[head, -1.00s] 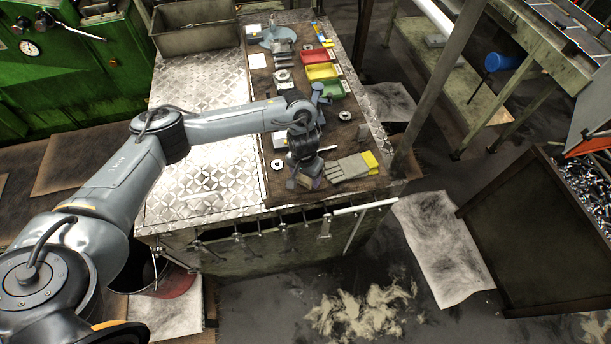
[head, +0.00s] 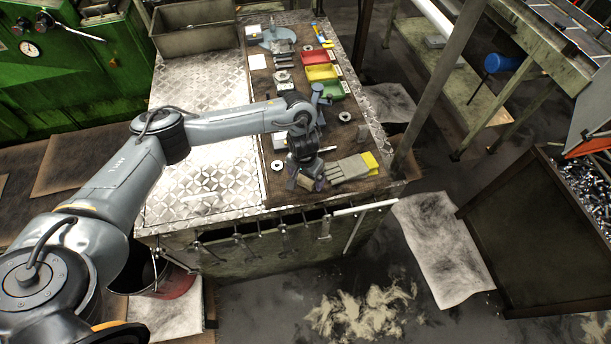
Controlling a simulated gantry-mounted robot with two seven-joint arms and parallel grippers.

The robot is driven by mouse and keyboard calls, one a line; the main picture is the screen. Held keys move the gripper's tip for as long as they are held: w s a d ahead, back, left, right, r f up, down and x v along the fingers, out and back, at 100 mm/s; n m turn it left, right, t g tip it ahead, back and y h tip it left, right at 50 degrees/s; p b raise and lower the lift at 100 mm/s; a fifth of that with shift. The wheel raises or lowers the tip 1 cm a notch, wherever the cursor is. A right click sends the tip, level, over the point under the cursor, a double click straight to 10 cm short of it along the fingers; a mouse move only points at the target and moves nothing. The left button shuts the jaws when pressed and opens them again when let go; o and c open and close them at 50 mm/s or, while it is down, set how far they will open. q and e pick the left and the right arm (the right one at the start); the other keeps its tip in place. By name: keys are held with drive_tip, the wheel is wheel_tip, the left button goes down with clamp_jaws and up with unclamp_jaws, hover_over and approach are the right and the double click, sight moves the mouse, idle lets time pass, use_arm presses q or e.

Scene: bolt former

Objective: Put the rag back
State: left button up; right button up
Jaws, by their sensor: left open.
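My left gripper (head: 308,184) is open and points down over the front part of the brown mat on the workbench (head: 200,185). It is just left of a grey work glove with a yellow cuff (head: 348,169); I cannot tell whether they touch. Nothing can be made out clearly between the jaws. I cannot pick out a rag for certain; the wrist hides the mat beneath it. A pale, stained sheet (head: 440,245) lies on the floor right of the bench. My right gripper is not in view.
Red (head: 313,57), yellow (head: 321,72) and green (head: 330,89) trays and small parts sit along the mat. A grey bin (head: 195,42) stands at the back left. The bench's left plate is mostly clear. A bucket (head: 178,283) stands below; a post (head: 437,85) rises at right.

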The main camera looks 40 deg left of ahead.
sight(305, 180)
use_arm(q)
wheel_tip(305, 180, up, 12)
drive_tip(key=p, duration=0.5)
drive_tip(key=s+d+f+m+t+h, duration=0.1)
drive_tip(key=d+f+m, duration=0.15)
drive_tip(key=d, duration=0.55)
drive_tip(key=s+d+f+m+t+h, duration=0.1)
drive_tip(key=d+f+m+h, duration=0.15)
drive_tip(key=d, duration=0.55)
drive_tip(key=s+d+r+m+t+h, duration=0.1)
drive_tip(key=s+d+r+m+t, duration=0.1)
drive_tip(key=d, duration=0.5)
drive_tip(key=s+d+r+m+t+h, duration=0.1)
drive_tip(key=s+d+r+h, duration=0.15)
drive_tip(key=d, duration=0.55)
drive_tip(key=s+a+f+n+g+y, duration=0.1)
drive_tip(key=s+a+n+y, duration=0.1)
drive_tip(key=s+a, duration=0.6)
drive_tip(key=s+a+f+n+g+y, duration=0.1)
drive_tip(key=s+a+y, duration=0.3)
drive_tip(key=s+a, duration=0.4)
drive_tip(key=a+f+n, duration=0.1)
drive_tip(key=a, duration=0.4)
drive_tip(key=shift+s+y, duration=0.3)
drive_tip(key=shift+s, duration=0.05)
